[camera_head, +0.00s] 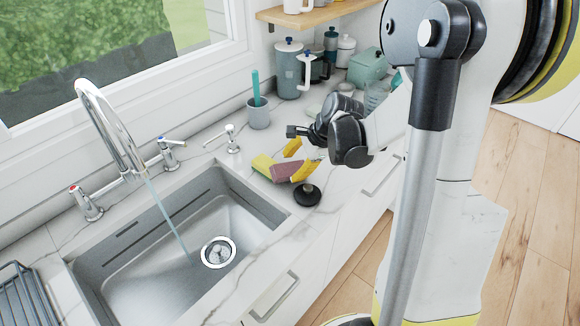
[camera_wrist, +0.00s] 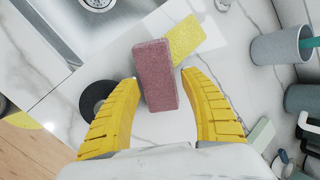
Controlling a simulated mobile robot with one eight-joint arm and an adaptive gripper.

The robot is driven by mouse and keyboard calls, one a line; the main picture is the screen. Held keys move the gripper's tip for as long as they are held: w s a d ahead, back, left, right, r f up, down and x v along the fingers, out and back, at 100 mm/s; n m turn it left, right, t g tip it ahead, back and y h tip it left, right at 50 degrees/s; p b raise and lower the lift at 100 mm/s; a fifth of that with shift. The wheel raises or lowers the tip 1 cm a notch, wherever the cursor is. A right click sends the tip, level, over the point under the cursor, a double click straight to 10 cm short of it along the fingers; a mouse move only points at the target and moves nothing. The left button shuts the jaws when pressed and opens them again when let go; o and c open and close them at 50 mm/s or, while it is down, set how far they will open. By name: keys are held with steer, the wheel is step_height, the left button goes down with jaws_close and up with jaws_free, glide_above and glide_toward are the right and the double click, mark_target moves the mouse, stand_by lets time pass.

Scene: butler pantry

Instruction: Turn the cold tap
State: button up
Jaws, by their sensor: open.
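The cold tap (camera_head: 170,152) is a chrome handle with a blue mark, right of the tall curved spout (camera_head: 110,125) behind the sink. A handle with a red mark (camera_head: 86,204) stands left of the spout. A stream of water runs from the spout into the sink (camera_head: 150,272). My gripper (camera_head: 299,158) is over the counter right of the sink, well to the right of the cold tap. Its yellow fingers are apart and empty in the wrist view (camera_wrist: 161,80). The cold tap is not visible in the wrist view.
A mauve sponge block (camera_wrist: 155,75) and a yellow sponge (camera_wrist: 186,41) lie below my gripper, with a black round stopper (camera_head: 307,194) beside them. A small chrome fixture (camera_head: 232,139) and a grey cup (camera_head: 257,114) stand between my gripper and the window wall.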

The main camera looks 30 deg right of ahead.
steer(key=p+v, duration=0.3)
steer(key=v, duration=0.7)
steer(key=s+a+r+n+t+h, duration=0.1)
steer(key=s+a+r+n, duration=0.3)
steer(key=n, duration=0.5)
steer(key=s+a+r+n+t+h, duration=0.1)
steer(key=s+a+r+n+h, duration=0.1)
steer(key=s+a+n, duration=0.7)
steer(key=shift+s+a+r+n, duration=0.25)
steer(key=shift+a+r+n, duration=0.35)
steer(key=shift+a+r, duration=0.35)
